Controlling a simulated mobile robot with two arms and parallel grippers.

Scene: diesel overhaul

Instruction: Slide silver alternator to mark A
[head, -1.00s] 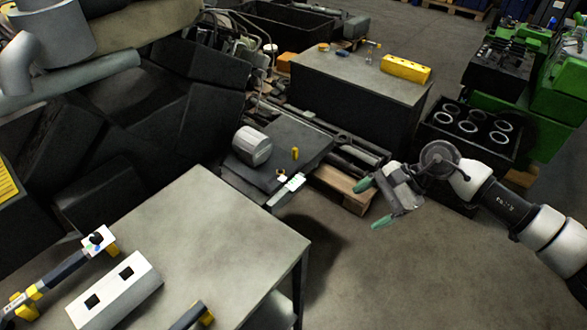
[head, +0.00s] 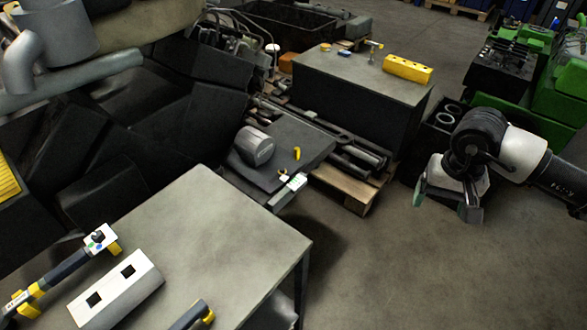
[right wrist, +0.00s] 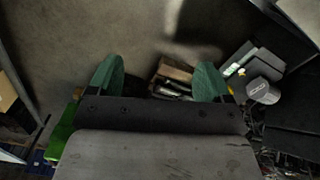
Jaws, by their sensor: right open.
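The silver alternator (head: 255,147) is a grey cylinder resting on the dark flat plate (head: 300,140) near the middle of the head view. It also shows at the right of the right wrist view (right wrist: 264,92). A small white plate with green (head: 291,186) is at the plate's front edge; I cannot read a mark A on it. My right gripper (head: 445,204) is open and empty, with green fingertips. It is over the floor, well right of the alternator and apart from it. In the right wrist view its fingers (right wrist: 158,78) are spread wide. My left gripper is not in view.
A grey table (head: 205,225) with a white two-holed block (head: 115,290) stands in front. A dark cabinet (head: 350,105) carrying a yellow block (head: 408,69) stands behind. A small yellow hook (head: 297,153) is beside the alternator. The floor right of the table is clear.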

